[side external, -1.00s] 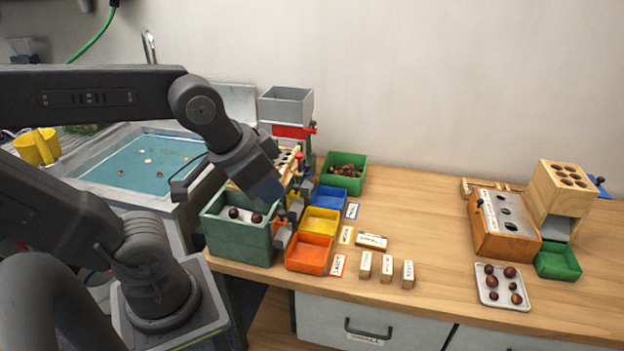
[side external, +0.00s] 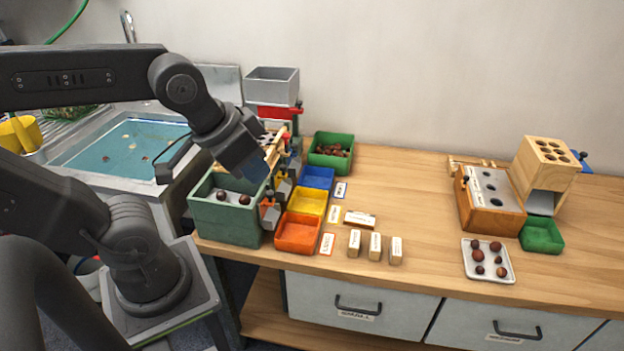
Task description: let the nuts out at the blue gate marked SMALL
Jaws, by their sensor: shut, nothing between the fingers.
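The sorting machine has a grey hopper (side external: 272,88) on top and stands at the back left of the bench. Blue (side external: 317,178), yellow (side external: 307,201) and orange (side external: 297,233) trays sit in a row at its right side. An orange gate part (side external: 268,213) shows near the orange tray. I cannot make out the blue gate; my wrist and the machine cover that area. A blue-edged card (side external: 341,190) lies beside the blue tray, its lettering too small to read. My gripper (side external: 256,173) is shut and empty, over the machine's front, above the green bin's right edge. Its fingertips are hard to make out.
A grey-green bin (side external: 228,225) with nuts stands at the bench's left edge. A green tray of nuts (side external: 330,155) is behind. Small wooden blocks (side external: 375,246) lie in front. A wooden sorter (side external: 490,215) and a nut plate (side external: 487,273) are right.

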